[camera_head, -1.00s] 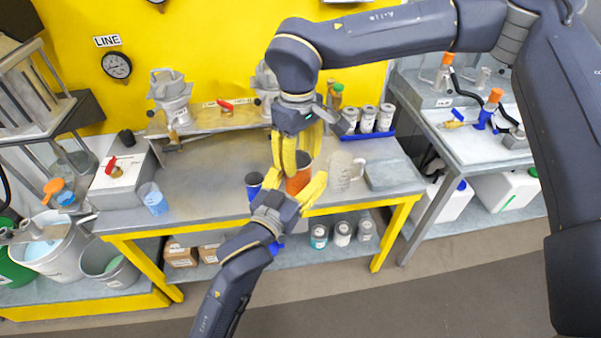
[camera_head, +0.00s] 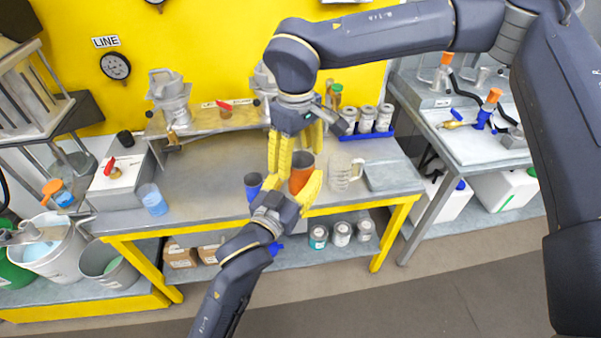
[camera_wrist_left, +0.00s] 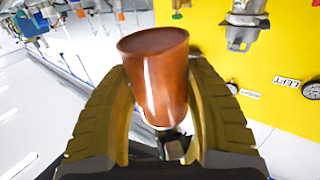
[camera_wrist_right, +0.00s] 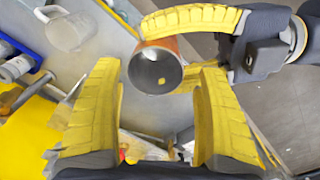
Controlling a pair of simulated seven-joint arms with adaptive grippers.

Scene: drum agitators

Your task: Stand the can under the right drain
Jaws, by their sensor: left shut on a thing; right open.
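An orange-brown can (camera_head: 302,174) is held above the front of the bench. My left gripper (camera_head: 295,182) is shut on its sides, and the can fills the space between the fingers in the left wrist view (camera_wrist_left: 160,85). My right gripper (camera_head: 294,152) is open close above the can. In the right wrist view the can's round open mouth (camera_wrist_right: 155,68) shows just beyond the spread fingers. The right agitator drum (camera_head: 265,78) stands at the back, partly hidden by my right arm, and its drain is not clear to see.
A dark blue cup (camera_head: 253,184) stands left of the can. A clear mug (camera_head: 343,174) and a grey tray (camera_head: 392,175) are to the right. Several tins stand on a blue rack (camera_head: 372,135). A left drum (camera_head: 170,98) stands at the back. The left-middle bench top is clear.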

